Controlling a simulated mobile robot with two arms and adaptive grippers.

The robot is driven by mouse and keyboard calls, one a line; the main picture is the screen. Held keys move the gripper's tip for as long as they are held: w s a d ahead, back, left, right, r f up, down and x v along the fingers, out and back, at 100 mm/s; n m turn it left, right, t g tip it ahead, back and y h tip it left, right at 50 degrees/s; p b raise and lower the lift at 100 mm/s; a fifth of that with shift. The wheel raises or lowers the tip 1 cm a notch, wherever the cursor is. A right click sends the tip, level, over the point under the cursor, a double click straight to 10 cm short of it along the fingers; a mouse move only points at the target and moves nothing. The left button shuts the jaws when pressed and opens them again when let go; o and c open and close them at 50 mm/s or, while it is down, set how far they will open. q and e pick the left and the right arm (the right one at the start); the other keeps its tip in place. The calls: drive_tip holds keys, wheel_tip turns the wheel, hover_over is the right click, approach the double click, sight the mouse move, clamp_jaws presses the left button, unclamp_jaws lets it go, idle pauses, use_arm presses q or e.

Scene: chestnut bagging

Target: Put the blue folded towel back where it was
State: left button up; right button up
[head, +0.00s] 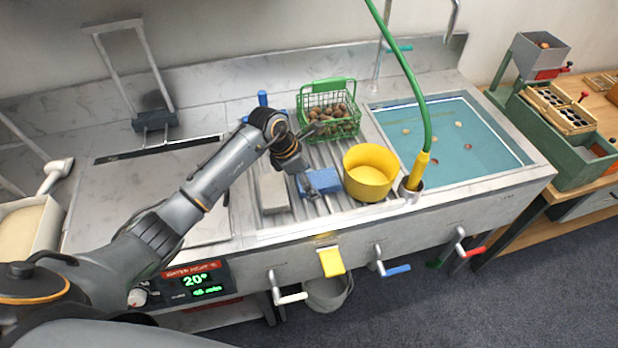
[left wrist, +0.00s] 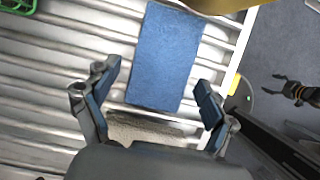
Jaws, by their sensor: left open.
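The blue folded towel (head: 322,181) lies on the ribbed metal drainboard (head: 309,212), between a grey-beige block (head: 273,193) and a yellow pot (head: 369,172). In the left wrist view the towel (left wrist: 163,55) lies flat, with its near end between the spread fingers. My left gripper (head: 303,178) is open and empty, over the towel's left end in the head view.
A green basket of chestnuts (head: 330,113) stands behind the towel. A water-filled basin (head: 450,135) with a green hose (head: 420,100) lies to the right. The yellow pot's edge (left wrist: 215,5) is close to the towel. A flat metal lid (head: 150,180) lies left.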

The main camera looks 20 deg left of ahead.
use_arm(q)
drive_tip(key=shift+r, duration=0.1)
drive_tip(key=shift+a+r, duration=0.1)
drive_tip(key=shift+r, duration=0.1)
drive_tip(key=b+v, duration=0.2)
drive_tip(key=v, duration=0.9)
drive_tip(key=shift+r, duration=0.3)
drive_tip(key=shift+s, duration=0.1)
